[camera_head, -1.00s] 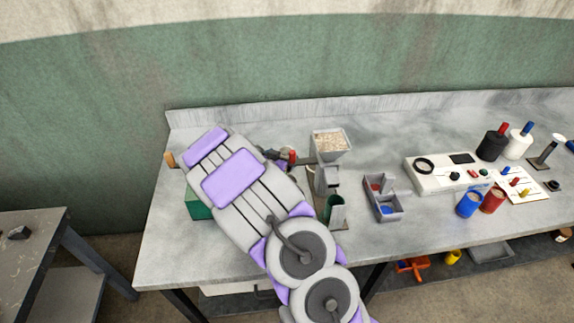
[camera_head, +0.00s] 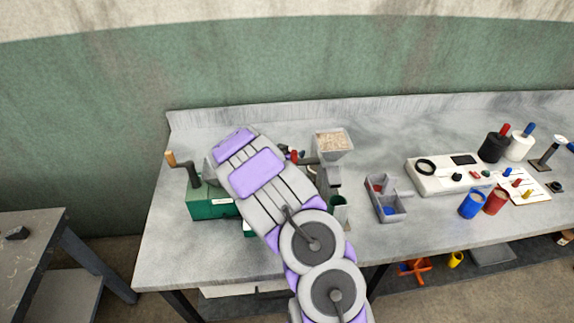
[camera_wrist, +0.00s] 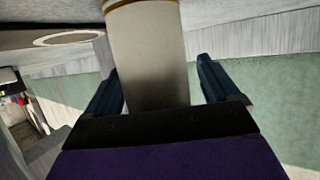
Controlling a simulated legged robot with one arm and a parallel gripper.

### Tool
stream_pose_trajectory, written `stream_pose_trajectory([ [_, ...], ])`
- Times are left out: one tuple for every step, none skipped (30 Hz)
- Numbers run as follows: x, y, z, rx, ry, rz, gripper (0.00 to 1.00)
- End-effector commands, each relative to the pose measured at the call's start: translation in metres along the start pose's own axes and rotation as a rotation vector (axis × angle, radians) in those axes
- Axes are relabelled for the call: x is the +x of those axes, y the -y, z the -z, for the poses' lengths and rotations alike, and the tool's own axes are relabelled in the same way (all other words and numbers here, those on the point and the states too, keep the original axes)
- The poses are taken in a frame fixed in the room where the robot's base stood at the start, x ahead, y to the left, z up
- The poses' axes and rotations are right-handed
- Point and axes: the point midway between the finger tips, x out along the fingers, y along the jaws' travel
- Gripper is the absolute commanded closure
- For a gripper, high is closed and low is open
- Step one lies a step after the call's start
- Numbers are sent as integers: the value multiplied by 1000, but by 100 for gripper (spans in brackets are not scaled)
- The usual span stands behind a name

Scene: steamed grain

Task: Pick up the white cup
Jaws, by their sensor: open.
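In the wrist view a pale cylinder (camera_wrist: 150,55) with a tan band near the top edge of the picture stands between my fingers. It looks like the white cup, but I cannot be sure. My gripper (camera_wrist: 160,65) is open, with one dark finger on each side of the cylinder. A gap shows on the right; the left finger appears close to its side, and contact cannot be told. The cylinder's near end is hidden by my gripper's palm. In the head view my arm hides the cup and my gripper.
A green box (camera_head: 213,207) with a crank (camera_head: 186,167) is left of my arm on the grey table (camera_head: 190,255). A hopper machine (camera_head: 333,143) and grey divided tray (camera_head: 387,200) stand to the right. Farther right are a white device (camera_head: 440,177), a blue cup (camera_head: 471,205) and a red cup (camera_head: 495,201).

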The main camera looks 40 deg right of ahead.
Motion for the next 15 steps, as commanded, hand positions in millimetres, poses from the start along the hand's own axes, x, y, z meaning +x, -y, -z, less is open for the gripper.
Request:
stream_pose_trajectory([
  [0,0,0,0,1,0,12],
  [1,0,0,0,1,0,15],
  [1,-1,0,0,1,0,19],
  [1,-1,0,0,1,0,22],
  [1,-1,0,1,1,0,25],
  [1,-1,0,0,1,0,29],
  [1,-1,0,0,1,0,32],
  [1,-1,0,0,1,0,34],
  [1,-1,0,0,2,0,38],
  [1,-1,0,0,2,0,41],
  [1,-1,0,0,2,0,44],
  [1,-1,0,0,2,0,48],
  [1,-1,0,0,2,0,51],
  [1,-1,0,0,2,0,54],
  [1,-1,-1,0,2,0,57],
])
